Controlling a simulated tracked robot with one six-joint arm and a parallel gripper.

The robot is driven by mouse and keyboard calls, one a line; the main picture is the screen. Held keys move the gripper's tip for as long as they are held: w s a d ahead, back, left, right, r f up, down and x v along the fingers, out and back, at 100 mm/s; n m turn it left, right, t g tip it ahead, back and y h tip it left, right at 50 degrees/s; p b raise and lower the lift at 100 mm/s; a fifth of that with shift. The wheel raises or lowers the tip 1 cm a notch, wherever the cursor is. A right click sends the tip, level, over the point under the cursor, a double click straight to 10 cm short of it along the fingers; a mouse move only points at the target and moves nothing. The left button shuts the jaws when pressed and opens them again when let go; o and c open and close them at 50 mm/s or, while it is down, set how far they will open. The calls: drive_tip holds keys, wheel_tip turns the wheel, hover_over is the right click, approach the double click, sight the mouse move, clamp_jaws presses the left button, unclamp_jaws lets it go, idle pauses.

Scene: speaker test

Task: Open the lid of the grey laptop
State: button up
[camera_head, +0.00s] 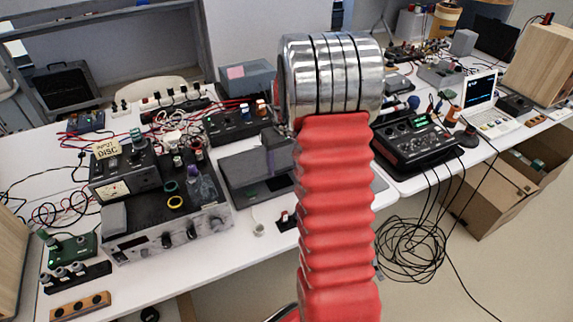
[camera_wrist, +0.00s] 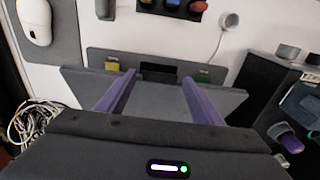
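The grey laptop (camera_head: 240,172) lies on the white table behind my arm in the head view, partly hidden by it. In the wrist view a grey slab of the laptop (camera_wrist: 155,100) spans the area under my fingers, with a strip beyond it bearing a yellow, a black and a green patch. I cannot tell how far the lid is raised. My gripper (camera_wrist: 159,76) is open, its two purple fingers apart over the slab with nothing visible between them. Whether they touch the slab is unclear. In the head view my gripper is mostly hidden behind my red arm.
A black-and-silver device (camera_head: 168,225) stands left of the laptop. A black mixer (camera_head: 412,145) and an open white laptop (camera_head: 480,92) stand to the right. In the wrist view a white mouse (camera_wrist: 36,22) is at upper left and cables (camera_wrist: 38,122) lie below it.

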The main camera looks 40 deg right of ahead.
drive_tip(key=shift+a+r, duration=0.35)
drive_tip(key=shift+r, duration=0.05)
drive_tip(key=c, duration=0.3)
drive_tip(key=shift+n+t, duration=0.3)
drive_tip(key=shift+t, duration=0.2)
drive_tip(key=a+r, duration=0.3)
drive_tip(key=s+a+r, duration=0.1)
drive_tip(key=a+r, duration=0.3)
drive_tip(key=shift+s+r, duration=0.15)
drive_tip(key=shift+s, duration=0.05)
drive_tip(key=c, duration=0.8)
drive_tip(key=shift+n+t+h, duration=0.3)
drive_tip(key=shift+t, duration=0.3)
drive_tip(key=s+a+r, duration=0.1)
drive_tip(key=a+r, duration=0.1)
drive_tip(key=s+a+r, duration=0.2)
drive_tip(key=a, duration=0.1)
drive_tip(key=s+a+r, duration=0.1)
drive_tip(key=a+r, duration=0.1)
drive_tip(key=a, duration=0.1)
drive_tip(key=shift+s+a+r, duration=0.15)
drive_tip(key=shift+r, duration=0.2)
clamp_jaws()
drive_tip(key=s+a+r+n+t, duration=0.1)
drive_tip(key=s+a+r, duration=0.3)
drive_tip(key=s+a, duration=0.9)
drive_tip(key=shift+s+r+t, duration=0.2)
drive_tip(key=shift+s+t, duration=0.7)
drive_tip(key=shift+s, duration=0.2)
drive_tip(key=shift+d, duration=0.15)
